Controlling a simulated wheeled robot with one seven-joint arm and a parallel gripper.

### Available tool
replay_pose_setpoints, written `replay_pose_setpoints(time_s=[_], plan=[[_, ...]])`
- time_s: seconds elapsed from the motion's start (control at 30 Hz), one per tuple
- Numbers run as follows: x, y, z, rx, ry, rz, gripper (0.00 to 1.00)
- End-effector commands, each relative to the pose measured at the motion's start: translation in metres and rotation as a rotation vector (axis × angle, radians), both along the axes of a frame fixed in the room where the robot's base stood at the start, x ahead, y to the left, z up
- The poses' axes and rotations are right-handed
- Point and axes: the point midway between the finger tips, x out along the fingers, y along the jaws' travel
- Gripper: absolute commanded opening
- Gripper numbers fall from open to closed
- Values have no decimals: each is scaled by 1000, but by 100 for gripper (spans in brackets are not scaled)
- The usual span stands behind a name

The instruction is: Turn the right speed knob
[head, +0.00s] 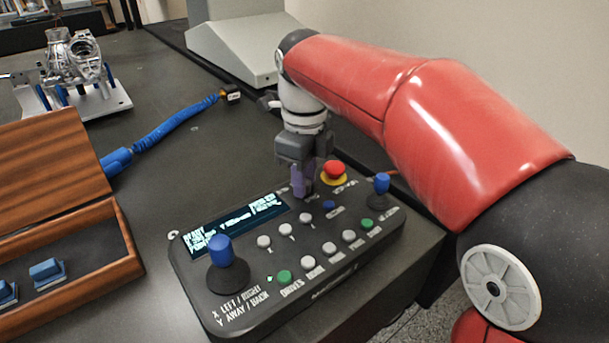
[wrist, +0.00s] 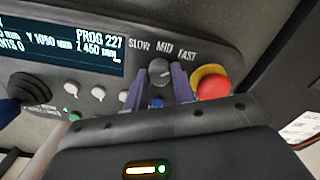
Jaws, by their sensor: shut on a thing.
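The speed knob (wrist: 159,72) is a small dark knob with a pale pointer line, under the labels SLOW, MID and FAST in the wrist view. My gripper (wrist: 160,82) is shut on it, with one purple finger on each side. In the head view my gripper (head: 302,185) reaches down onto the dark control box (head: 200,308), between the display and the red button, and its fingers hide the knob. The pointer line looks turned towards the FAST side.
A red emergency button (head: 334,170) on a yellow ring stands close right of my fingers. Blue joysticks stand at the box's left (head: 221,250) and right (head: 381,184). White and green buttons lie in front. A wooden case (head: 60,160) stands at the left.

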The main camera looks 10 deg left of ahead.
Motion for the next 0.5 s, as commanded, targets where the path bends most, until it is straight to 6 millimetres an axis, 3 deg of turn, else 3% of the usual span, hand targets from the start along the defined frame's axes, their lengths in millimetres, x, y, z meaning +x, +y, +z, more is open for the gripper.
replay_pose_setpoints(time_s=[0.5], plan=[[0,0,1,0,-2,-40,3]])
